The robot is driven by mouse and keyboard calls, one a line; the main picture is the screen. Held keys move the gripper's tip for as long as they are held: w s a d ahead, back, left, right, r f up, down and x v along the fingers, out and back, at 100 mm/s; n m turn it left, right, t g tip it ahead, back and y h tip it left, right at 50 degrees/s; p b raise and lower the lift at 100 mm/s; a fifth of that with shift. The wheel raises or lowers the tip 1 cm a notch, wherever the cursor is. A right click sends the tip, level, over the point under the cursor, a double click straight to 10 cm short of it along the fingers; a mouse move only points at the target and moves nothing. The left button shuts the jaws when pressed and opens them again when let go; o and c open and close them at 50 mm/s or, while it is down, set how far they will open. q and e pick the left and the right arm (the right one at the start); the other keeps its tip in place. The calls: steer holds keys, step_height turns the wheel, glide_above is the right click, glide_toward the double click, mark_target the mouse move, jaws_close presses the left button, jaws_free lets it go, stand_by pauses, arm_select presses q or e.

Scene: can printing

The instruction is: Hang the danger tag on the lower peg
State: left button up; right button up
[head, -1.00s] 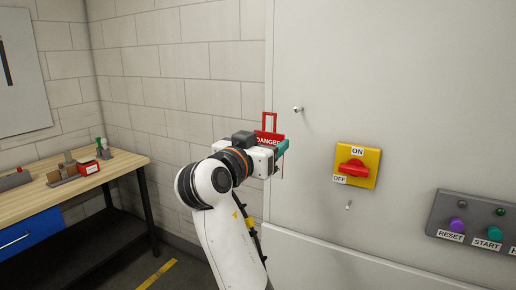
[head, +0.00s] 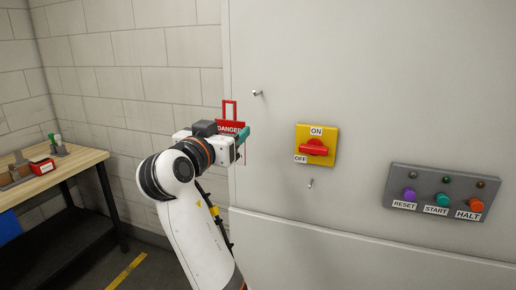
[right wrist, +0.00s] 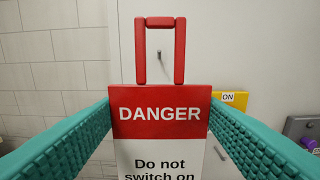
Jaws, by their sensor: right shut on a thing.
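The danger tag (head: 231,126) is a red and white plate with a red loop on top. My right gripper (head: 242,140) is shut on it and holds it upright before the white cabinet. In the right wrist view the tag (right wrist: 160,115) sits between the teal fingers (right wrist: 160,135), its loop upward. The upper peg (head: 257,93) is right of and slightly above the loop in the head view; in the wrist view it (right wrist: 159,56) shows through the loop. The lower peg (head: 310,184) is below the yellow switch, right of and below the tag. My left gripper is out of view.
A yellow switch plate (head: 328,146) with a red knob is between the pegs' heights. A grey button panel (head: 442,192) is to its right. A wooden workbench (head: 83,162) with small items stands at left. The cabinet face (head: 360,70) is otherwise bare.

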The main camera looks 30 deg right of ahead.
steer(key=s+d+f+p, duration=0.1)
steer(key=s+d+f, duration=0.3)
steer(key=d+f, duration=0.6)
steer(key=s+d+f+p, duration=0.25)
steer(key=d+f, duration=0.35)
steer(key=f, duration=0.8)
steer(key=shift+s+d+p+x, duration=0.15)
steer(key=shift+p+x, duration=0.15)
steer(key=shift+x, duration=1.8)
steer(key=shift+s+d+p+x, duration=0.15)
steer(key=shift+p+x, duration=0.1)
steer(key=shift+x, duration=1.8)
steer(key=shift+w+d+f+b, duration=0.1)
steer(key=shift+w+f+b, duration=0.05)
steer(key=shift+f+b, duration=0.35)
steer(key=shift+w+d+f+b, duration=0.15)
steer(key=shift+w+d+b, duration=0.15)
steer(key=shift+b, duration=0.45)
steer(key=o, duration=1)
steer(key=shift+o, duration=0.2)
steer(key=shift+s+a, duration=0.1)
